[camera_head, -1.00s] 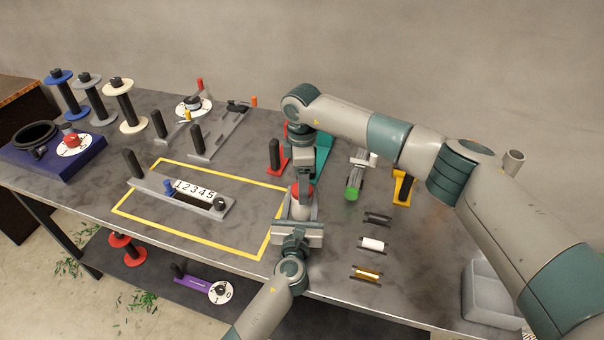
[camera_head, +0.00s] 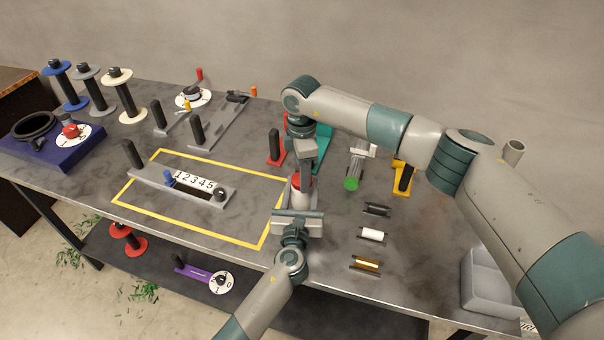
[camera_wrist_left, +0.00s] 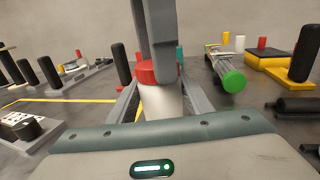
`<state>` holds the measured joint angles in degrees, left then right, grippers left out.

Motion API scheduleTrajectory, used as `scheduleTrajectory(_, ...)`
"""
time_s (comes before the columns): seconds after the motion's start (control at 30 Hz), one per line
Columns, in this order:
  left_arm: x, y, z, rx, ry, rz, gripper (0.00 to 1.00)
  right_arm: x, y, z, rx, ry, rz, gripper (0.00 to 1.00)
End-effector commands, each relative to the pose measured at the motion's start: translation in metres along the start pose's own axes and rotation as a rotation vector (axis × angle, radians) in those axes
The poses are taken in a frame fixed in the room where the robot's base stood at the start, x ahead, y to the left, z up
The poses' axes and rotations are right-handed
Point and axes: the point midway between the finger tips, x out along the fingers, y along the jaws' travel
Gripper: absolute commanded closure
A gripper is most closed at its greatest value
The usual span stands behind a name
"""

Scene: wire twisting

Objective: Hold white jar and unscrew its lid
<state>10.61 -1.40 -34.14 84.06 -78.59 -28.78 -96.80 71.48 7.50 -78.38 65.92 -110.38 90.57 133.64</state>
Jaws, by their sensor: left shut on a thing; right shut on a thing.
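The white jar (camera_head: 300,198) stands upright near the table's front, right of the yellow outline. Its red lid (camera_wrist_left: 146,73) shows on top of the white body (camera_wrist_left: 160,103) in the left wrist view. My left gripper (camera_head: 298,208) comes from the front and is shut around the jar's body, one finger on each side. My right gripper (camera_head: 302,180) points straight down from above and is shut on the red lid. Its finger covers part of the lid in both views, so the thread between lid and jar is hard to see.
A green-ended cylinder (camera_head: 352,183), small spools (camera_head: 372,235) and a yellow stand (camera_head: 403,178) lie right of the jar. A red stand (camera_head: 275,148) is behind left. The numbered slider (camera_head: 195,182) sits inside the yellow outline (camera_head: 190,228). A grey bin (camera_head: 490,285) is front right.

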Motion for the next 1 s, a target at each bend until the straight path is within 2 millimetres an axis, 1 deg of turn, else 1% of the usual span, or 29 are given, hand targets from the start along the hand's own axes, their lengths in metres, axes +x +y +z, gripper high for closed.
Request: scheduleTrajectory(1.0, -0.0005, -0.0011, -0.0004, 0.0, 0.001, -0.002, 1.0, -0.0024, 0.0015, -0.0004, -1.576, -0.003, 0.001, 0.84)
